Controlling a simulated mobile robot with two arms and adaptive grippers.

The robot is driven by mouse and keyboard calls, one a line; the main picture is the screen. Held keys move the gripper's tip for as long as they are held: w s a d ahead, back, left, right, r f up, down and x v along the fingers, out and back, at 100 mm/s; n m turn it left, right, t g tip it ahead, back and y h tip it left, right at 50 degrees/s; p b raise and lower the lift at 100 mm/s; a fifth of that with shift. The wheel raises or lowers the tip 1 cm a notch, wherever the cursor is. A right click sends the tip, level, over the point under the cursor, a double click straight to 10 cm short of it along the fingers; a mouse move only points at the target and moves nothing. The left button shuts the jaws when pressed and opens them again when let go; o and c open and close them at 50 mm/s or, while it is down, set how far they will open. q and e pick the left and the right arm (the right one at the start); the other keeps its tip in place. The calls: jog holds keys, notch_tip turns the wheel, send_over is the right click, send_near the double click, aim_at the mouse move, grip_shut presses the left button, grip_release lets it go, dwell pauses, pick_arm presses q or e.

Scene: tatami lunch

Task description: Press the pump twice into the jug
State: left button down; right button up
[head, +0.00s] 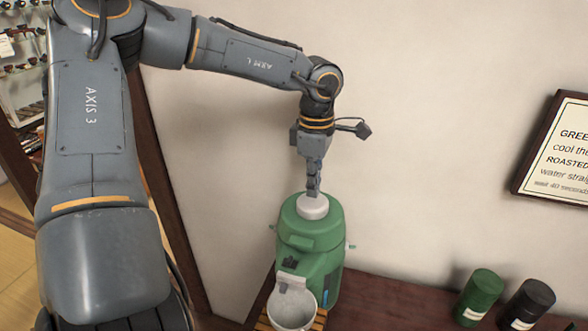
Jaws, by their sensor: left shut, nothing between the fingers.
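The green pump dispenser (311,246) stands upright on the dark counter against the wall. Its round white pump top (313,207) is at the upper end. My left gripper (313,193) is shut and empty, pointing down with its fingertips at the white top. They look to be touching it, but the exact contact is hard to tell. The pale jug (292,305) sits below the dispenser's front spout, on a slatted wooden stand (263,321). Its lower part is cut off by the picture's edge. My right gripper does not show.
A green canister (478,297) and a black canister (527,304) stand at the right on the dark counter (390,304). The counter between them and the dispenser is clear. A framed sign (560,150) hangs on the wall. Shelves (18,60) show at the far left.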

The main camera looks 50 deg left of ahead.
pick_arm(q)
jog(key=shift+r, duration=0.1)
notch_tip(320, 180, up, 6)
jog(key=p, duration=0.3)
dwell(0.7)
